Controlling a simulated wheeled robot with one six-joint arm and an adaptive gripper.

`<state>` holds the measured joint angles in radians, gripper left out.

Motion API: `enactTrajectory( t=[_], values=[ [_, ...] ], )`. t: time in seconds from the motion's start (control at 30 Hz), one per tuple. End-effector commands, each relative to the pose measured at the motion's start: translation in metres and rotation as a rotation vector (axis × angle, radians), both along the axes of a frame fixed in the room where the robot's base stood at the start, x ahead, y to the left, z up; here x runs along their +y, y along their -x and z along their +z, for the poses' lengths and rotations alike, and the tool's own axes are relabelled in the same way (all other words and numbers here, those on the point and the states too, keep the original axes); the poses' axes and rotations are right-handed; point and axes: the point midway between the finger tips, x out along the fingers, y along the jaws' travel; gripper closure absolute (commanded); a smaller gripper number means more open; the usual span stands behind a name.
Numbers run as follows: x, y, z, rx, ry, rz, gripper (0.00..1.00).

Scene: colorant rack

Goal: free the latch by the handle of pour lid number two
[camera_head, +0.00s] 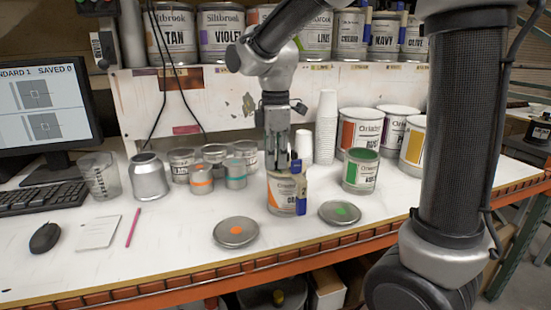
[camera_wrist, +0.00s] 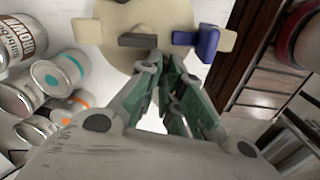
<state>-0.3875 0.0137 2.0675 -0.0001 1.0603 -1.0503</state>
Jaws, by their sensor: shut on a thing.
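The pour lid is a cream plate in the wrist view (camera_wrist: 130,15), with dark grey bars (camera_wrist: 136,41) and a blue part (camera_wrist: 208,43) at its edge. In the head view it sits on an orange-labelled can (camera_head: 281,195), with the blue part (camera_head: 301,197) hanging down the can's right side. My gripper (camera_head: 284,163) points down onto the lid's top. In the wrist view its fingers (camera_wrist: 166,66) are close together at the grey bars, shut on what looks like the latch. The fingertips partly hide the contact. No lid number is readable.
Loose round lids with an orange dot (camera_head: 235,232) and a green dot (camera_head: 340,212) lie in front. A green-topped can (camera_head: 361,171) stands close on the right, small cans (camera_head: 201,179) on the left, and stacked cups (camera_head: 326,127) behind. The bench front (camera_head: 170,265) is clear.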

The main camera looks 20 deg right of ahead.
Motion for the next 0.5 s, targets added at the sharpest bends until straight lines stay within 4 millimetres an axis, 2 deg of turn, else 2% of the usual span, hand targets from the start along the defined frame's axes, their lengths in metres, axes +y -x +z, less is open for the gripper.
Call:
enactTrajectory(
  t=[0.5],
  values=[
    [0.0, 0.0003, 0.0001, 0.0, 0.0, 0.068, 1.0]
  ],
)
